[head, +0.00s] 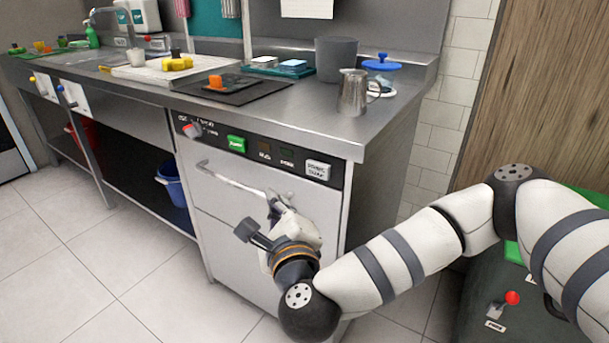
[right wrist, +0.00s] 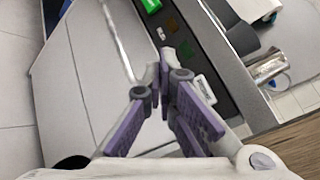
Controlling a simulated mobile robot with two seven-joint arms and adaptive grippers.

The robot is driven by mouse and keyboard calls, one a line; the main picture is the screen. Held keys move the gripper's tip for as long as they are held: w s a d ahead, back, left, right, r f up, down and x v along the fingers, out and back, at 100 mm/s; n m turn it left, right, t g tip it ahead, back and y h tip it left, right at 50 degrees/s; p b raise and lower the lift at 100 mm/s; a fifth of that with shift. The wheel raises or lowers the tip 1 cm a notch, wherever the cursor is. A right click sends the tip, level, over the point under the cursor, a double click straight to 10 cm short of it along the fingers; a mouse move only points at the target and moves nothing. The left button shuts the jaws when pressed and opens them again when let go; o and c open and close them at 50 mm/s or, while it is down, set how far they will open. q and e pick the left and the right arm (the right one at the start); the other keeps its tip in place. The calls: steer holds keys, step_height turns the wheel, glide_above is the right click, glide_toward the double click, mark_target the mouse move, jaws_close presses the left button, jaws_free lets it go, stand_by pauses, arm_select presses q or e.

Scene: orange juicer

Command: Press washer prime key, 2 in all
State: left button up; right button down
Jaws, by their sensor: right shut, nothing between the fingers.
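The washer (head: 230,235) is a steel under-counter unit with a dark control panel along its top edge. A white labelled key (head: 317,170), whose small print I cannot read surely, sits at the panel's right end. It also shows in the right wrist view (right wrist: 204,88), partly beside my finger. My right gripper (head: 274,203) is in front of the washer door, below the panel and left of the white key. In the right wrist view its purple-padded fingers (right wrist: 166,72) are shut and empty, overlapping the panel's lower edge. Whether they touch anything is unclear. My left gripper is out of view.
The panel also has a green button (head: 236,144), a red switch (head: 192,130) and dark indicators. A door handle bar (head: 232,180) sticks out near my gripper. A steel jug (head: 353,93) stands on the counter above. Floor at left is clear.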

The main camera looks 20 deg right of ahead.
mark_target(318, 169)
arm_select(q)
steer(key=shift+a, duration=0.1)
arm_select(e)
steer(key=shift+w+d+r+m+h, duration=0.15)
steer(key=shift+d+r+m+h, duration=0.05)
steer(key=shift+m+h, duration=0.1)
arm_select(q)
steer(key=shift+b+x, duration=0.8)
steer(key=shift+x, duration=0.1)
arm_select(e)
steer(key=w+d, duration=0.5)
steer(key=d, duration=0.2)
steer(key=shift+w, duration=0.15)
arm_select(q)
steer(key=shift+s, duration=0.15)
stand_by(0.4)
arm_select(e)
steer(key=shift+w+d, duration=0.25)
steer(key=shift+d, duration=0.05)
